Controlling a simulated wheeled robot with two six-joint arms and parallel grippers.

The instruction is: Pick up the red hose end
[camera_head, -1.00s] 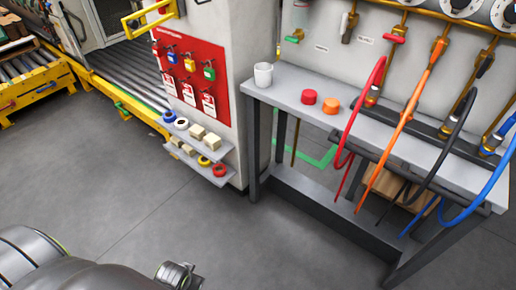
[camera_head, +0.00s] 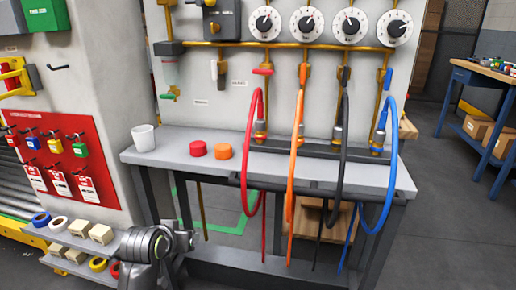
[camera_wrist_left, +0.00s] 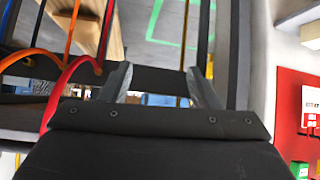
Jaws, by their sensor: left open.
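The red hose (camera_head: 249,120) loops up from a metal end fitting (camera_head: 260,136) that stands in the dark rail on the bench, then hangs down over the bench's front edge. The red hose also shows at the left of the left wrist view (camera_wrist_left: 66,80). My left gripper (camera_head: 186,241) is low in front of the bench's left leg, below the benchtop and left of the red hose, apart from it. In the left wrist view its two fingers (camera_wrist_left: 162,84) are spread with nothing held between them. My right gripper is out of view.
Orange (camera_head: 297,120), black (camera_head: 342,170) and blue (camera_head: 393,160) hoses stand right of the red one. A white cup (camera_head: 143,137), red cap (camera_head: 197,149) and orange cap (camera_head: 223,151) sit on the grey bench (camera_head: 170,140). Small shelves (camera_head: 75,240) are at left.

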